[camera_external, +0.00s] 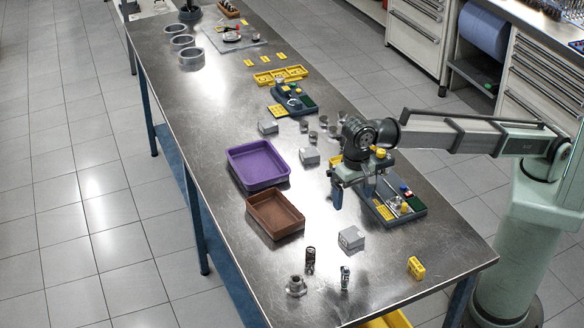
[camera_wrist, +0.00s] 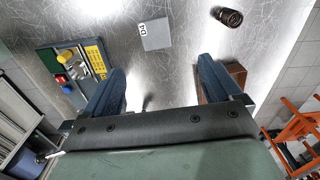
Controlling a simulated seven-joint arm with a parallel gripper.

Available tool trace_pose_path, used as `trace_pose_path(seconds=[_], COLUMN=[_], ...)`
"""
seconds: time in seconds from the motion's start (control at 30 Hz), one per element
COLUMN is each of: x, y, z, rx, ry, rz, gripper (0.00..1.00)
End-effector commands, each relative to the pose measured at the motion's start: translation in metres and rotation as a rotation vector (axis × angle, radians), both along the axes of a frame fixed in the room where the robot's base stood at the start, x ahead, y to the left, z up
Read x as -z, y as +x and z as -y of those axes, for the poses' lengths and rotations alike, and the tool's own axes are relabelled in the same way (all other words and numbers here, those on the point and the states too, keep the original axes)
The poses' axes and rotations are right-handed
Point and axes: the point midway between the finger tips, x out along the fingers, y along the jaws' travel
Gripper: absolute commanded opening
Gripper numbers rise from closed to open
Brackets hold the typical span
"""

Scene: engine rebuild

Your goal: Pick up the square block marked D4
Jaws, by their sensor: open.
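The square grey block marked D4 (camera_wrist: 155,35) lies flat on the metal bench in the wrist view, its mark readable sideways. It sits beyond my fingertips, roughly between them in the picture. In the external view a grey block (camera_external: 351,238) with small dark marks, too small to read, lies on the near part of the bench and appears to be the same one. My gripper (camera_external: 353,192) hangs above the bench, farther back than this block. In the wrist view my gripper (camera_wrist: 161,72) has its two blue fingers wide apart with nothing held between them.
A brown tray (camera_external: 275,230) and purple tray (camera_external: 233,169) stand left. A part-filled organiser (camera_external: 414,210) lies beside my gripper. Other grey blocks (camera_external: 310,157) (camera_external: 268,127) lie farther back. A dark spring-like cylinder (camera_external: 310,260) and yellow block (camera_external: 416,268) lie near the front.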

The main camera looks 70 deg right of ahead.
Motion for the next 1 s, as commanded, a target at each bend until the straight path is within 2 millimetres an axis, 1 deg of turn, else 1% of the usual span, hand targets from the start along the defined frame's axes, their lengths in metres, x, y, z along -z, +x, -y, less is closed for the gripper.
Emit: trace_pose_path(seconds=[0.13, 0.27, 0.5, 0.63, 0.7, 0.87, 1.0], x=[0.004, 0.018, 0.058, 0.077, 0.083, 0.089, 0.1], y=[-0.005, -0.005, -0.005, -0.005, -0.005, -0.005, -0.006], z=[-0.003, -0.003, -0.002, -0.002, -0.002, -0.001, 0.002], rx=[-0.001, -0.001, -0.001, -0.001, -0.002, -0.002, -0.001], ry=[-0.007, -0.006, -0.006, -0.005, -0.005, -0.004, -0.004], rz=[-0.003, -0.004, -0.004, -0.003, -0.003, -0.002, -0.002], gripper=[0.92, 0.92, 0.92, 0.92, 0.92, 0.92, 0.92])
